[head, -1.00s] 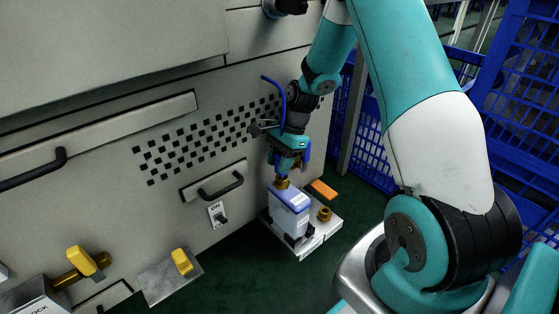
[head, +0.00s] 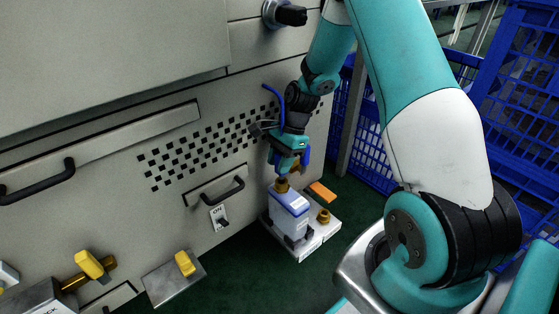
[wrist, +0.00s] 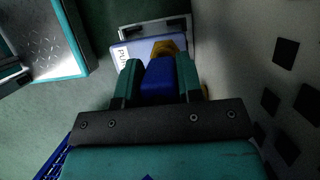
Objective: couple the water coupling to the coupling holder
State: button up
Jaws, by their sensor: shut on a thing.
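My gripper (head: 286,160) is shut on a blue part (wrist: 160,84), apparently the water coupling, held between its two teal fingers in the wrist view. In the head view it hangs just above the blue-and-white pump box (head: 291,214). A brass fitting (head: 281,185) stands on top of the box, right under my gripper; I cannot tell whether the coupling touches it. In the wrist view this brass fitting (wrist: 166,47) shows just beyond the blue part. A second brass fitting (head: 323,216), perhaps the coupling holder, stands upright on the pale base, right of the box, with nothing on it.
The grey cabinet wall with a black handle (head: 224,192) and an ON switch (head: 219,217) is close on the left. An orange block (head: 321,191) lies behind the base. Blue crates (head: 520,130) stand at right. Yellow-handled valves (head: 90,265) are at lower left.

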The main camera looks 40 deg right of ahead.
jog(key=shift+r+p, duration=1.1)
jog(key=shift+p, duration=0.25)
